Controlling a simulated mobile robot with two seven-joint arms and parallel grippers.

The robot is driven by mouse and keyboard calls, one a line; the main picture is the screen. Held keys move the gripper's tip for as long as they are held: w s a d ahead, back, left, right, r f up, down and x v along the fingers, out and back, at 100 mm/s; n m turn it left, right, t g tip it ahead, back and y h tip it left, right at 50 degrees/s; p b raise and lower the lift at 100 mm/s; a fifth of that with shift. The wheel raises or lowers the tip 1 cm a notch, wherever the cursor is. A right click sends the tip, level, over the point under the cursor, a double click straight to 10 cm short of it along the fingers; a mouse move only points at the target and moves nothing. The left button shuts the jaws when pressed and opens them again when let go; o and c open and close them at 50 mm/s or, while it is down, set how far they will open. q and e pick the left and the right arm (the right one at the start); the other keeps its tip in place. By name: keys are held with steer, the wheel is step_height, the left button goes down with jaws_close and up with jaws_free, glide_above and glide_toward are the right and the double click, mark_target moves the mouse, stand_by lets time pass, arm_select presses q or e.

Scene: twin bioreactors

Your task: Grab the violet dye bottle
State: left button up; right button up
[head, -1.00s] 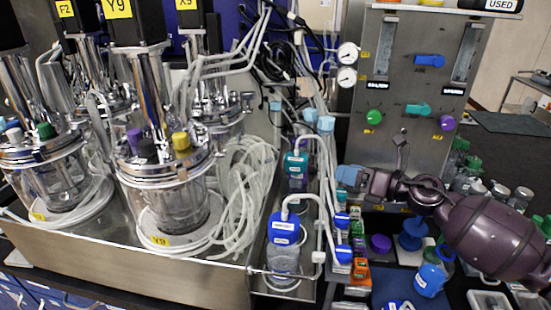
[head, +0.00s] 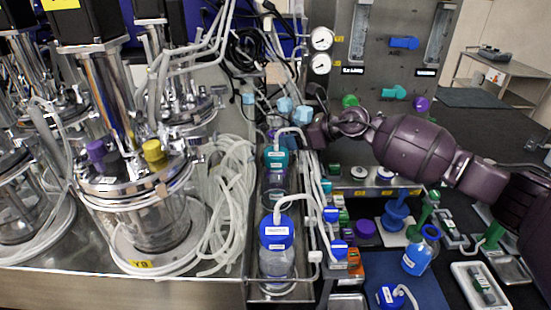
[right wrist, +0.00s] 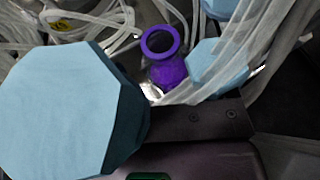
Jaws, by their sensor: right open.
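The violet dye bottle (right wrist: 166,72) shows in the right wrist view as a purple neck with a round flared open rim, just above the dark gripper body. In the head view a small purple patch (head: 270,134), probably this bottle, shows behind the teal-capped bottle (head: 274,158). My right gripper (head: 307,130) is open and empty, just right of that patch, its fingertips hard to make out. In the right wrist view a large light blue block (right wrist: 62,110), apparently a finger pad, fills the left. The violet bottle appears apart from the fingers. My left gripper is out of view.
A blue-capped bottle (head: 277,238) stands nearest in the metal tray. Clear hoses (right wrist: 265,55) hang close beside the violet bottle. A glass reactor (head: 140,205) stands left, the control panel (head: 388,60) behind.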

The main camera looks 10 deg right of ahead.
mark_target(282, 134)
steer(key=shift+r+p+x, duration=0.2)
steer(key=shift+p+x, duration=0.15)
steer(key=shift+x, duration=2.4)
steer(key=shift+w, duration=0.1)
steer(key=shift+c, duration=0.3)
steer(key=shift+f, duration=0.15)
jaws_close()
